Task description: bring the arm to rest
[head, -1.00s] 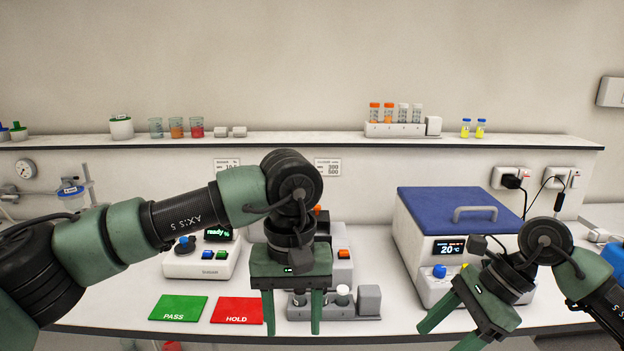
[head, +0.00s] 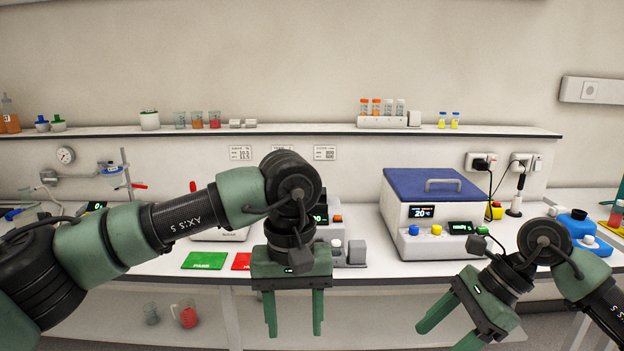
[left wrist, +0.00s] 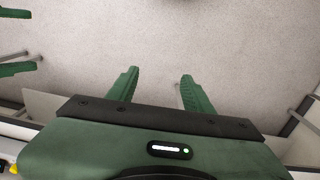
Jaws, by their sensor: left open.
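My left gripper (head: 294,328) hangs pointing down in front of the bench's front edge, with its two green fingers apart and nothing between them. In the left wrist view its fingers (left wrist: 158,85) are spread over bare pale floor. My right gripper (head: 440,335) is at the lower right, tilted down to the left. Its fingers are apart and no object shows between them. Both grippers are clear of the bench items.
The white bench (head: 160,264) holds a green PASS mat (head: 205,260), a partly hidden red HOLD mat (head: 241,261) and a blue-lidded bath (head: 432,186). A wall shelf (head: 300,131) carries tubes and beakers. A red jug (head: 187,316) stands below the bench.

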